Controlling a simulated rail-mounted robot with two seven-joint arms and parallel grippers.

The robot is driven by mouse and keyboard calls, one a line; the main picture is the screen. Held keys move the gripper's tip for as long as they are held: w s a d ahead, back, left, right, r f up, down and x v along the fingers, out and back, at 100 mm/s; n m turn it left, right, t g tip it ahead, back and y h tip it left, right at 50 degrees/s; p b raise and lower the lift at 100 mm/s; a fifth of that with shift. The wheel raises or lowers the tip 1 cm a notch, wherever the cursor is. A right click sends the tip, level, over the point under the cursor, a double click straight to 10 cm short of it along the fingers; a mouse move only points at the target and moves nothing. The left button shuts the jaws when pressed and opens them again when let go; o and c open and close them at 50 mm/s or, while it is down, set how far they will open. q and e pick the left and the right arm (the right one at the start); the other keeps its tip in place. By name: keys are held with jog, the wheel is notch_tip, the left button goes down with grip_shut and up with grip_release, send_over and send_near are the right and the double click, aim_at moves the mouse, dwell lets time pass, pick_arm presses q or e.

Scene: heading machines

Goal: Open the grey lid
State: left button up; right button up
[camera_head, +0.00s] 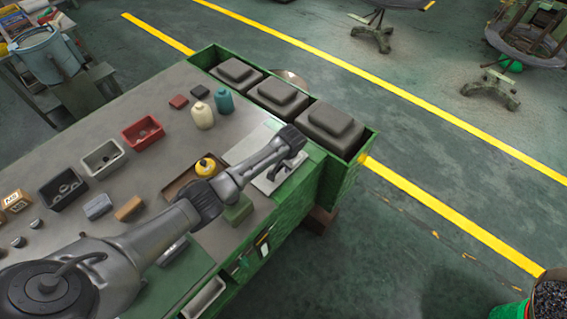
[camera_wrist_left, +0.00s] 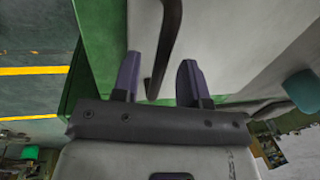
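The grey lid (camera_head: 241,148) is a flat light-grey panel set in the green far end of the bench, and it looks shut. It fills much of the wrist view (camera_wrist_left: 235,45). Its dark curved handle (camera_wrist_left: 163,50) rises from the panel. My left gripper (camera_head: 287,169) is over the lid's right part. In the wrist view the two fingers of my left gripper (camera_wrist_left: 159,72) are apart, with the handle between them and gaps showing, so it is open and not clamped on the handle. My right gripper is out of view.
Several dark grey blocks (camera_head: 277,94) sit in green bins along the bench's far edge. A yellow-topped bottle (camera_head: 206,167), a cream bottle (camera_head: 202,116) and a teal bottle (camera_head: 224,101) stand near the lid. Small trays (camera_head: 103,158) lie to the left.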

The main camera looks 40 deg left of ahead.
pick_arm(q)
jog(key=shift+c, duration=0.4)
grip_shut()
